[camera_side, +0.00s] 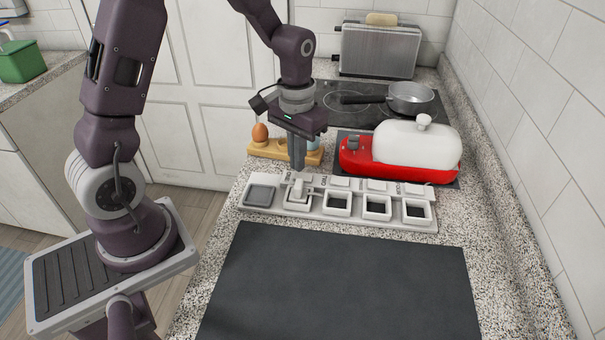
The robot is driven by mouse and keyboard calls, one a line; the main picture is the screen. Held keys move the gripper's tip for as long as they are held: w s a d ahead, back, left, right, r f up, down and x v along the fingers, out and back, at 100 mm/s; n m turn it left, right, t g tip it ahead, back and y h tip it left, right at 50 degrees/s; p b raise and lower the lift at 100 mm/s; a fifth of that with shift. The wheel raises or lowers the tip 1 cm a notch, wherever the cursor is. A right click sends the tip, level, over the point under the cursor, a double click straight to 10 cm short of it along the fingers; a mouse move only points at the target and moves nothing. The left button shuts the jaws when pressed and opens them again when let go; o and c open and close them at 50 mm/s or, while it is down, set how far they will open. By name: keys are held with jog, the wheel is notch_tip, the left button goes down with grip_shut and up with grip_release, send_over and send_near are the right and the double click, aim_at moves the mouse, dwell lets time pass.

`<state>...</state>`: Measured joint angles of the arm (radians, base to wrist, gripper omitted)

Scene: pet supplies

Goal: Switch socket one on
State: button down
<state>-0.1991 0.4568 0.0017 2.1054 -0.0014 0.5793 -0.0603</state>
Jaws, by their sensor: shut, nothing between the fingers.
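A long white socket strip (325,217) lies on the counter between the dark mat and the red appliance. A grey square (260,196) sits at its left end, followed by a row of square white-framed sockets. Small pale blocks, apparently switches, run along the back edge, such as one (340,183) behind a middle socket. The labels are too small to read. My gripper (298,166) is shut, empty and points down at the strip's back edge, behind the leftmost framed socket (297,198). It hides the switch there; I cannot tell whether it touches or how the switch is set.
A red and white appliance (405,155) stands close behind the strip. A wooden egg holder (262,150) with an egg (260,132) is behind my gripper, to the left. A pan (410,98) and a toaster (378,50) stand farther back. The dark mat (340,285) in front is clear.

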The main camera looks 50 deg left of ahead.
aim_at(298, 175)
jog(key=shift+f, duration=0.95)
dwell(0.9)
jog(key=shift+r, duration=3.5)
jog(key=shift+r, duration=0.1)
jog(key=s+d+r+m+t, duration=0.1)
jog(key=s+d+r+t, duration=0.1)
jog(key=s+r, duration=0.4)
jog(key=s+d+r+m+t, duration=0.2)
jog(key=s+r, duration=0.4)
jog(key=s, duration=0.6)
jog(key=d+t, duration=0.1)
jog(key=d, duration=0.1)
jog(key=shift+s+d+t, duration=0.25)
jog(key=shift+d+t, duration=0.05)
jog(key=shift+r, duration=0.1)
